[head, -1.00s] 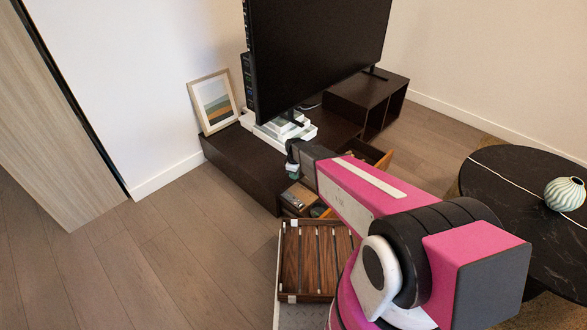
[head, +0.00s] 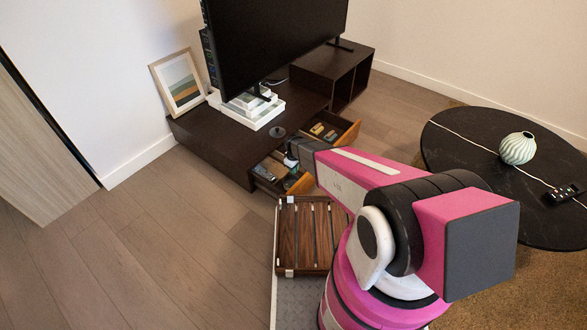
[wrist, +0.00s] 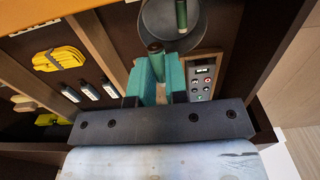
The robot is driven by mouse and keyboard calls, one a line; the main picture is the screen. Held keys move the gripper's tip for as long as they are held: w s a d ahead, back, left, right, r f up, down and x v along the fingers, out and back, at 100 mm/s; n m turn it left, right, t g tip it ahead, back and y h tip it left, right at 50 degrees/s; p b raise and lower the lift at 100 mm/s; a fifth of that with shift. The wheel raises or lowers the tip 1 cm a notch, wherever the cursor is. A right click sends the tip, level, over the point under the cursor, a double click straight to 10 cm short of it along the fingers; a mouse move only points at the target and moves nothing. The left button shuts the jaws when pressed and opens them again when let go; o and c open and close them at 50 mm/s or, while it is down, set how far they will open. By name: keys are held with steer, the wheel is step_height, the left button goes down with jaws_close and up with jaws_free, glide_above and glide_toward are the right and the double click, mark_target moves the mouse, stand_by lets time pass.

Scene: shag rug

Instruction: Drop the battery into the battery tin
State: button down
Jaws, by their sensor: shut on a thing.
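In the wrist view, my gripper (wrist: 158,72) is shut on a dark green battery (wrist: 155,48), held between its teal fingers. A round grey metal tin (wrist: 152,27) is just beyond the fingertips, and a similar green battery (wrist: 181,14) shows inside it. The held battery appears close to the tin's near rim; I cannot tell whether it is over the opening. In the head view, my gripper (head: 291,160) is small and partly hidden by my arm, above the open near drawer (head: 299,186) of the dark TV console. The held battery cannot be made out there.
A control with several buttons (wrist: 201,78) lies beside the tin. A second drawer (head: 345,137) is open. A slatted wooden tray (head: 305,235) is nearby.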

steer(key=shift+f, duration=0.1)
glide_above(293, 184)
steer(key=shift+w+d+f, duration=0.15)
steer(key=shift+f, duration=2.15)
steer(key=c, duration=1.1)
jaws_free()
steer(key=shift+o, duration=0.2)
steer(key=shift+r, duration=0.2)
steer(key=shift+r, duration=2.8)
steer(key=shift+r, duration=0.1)
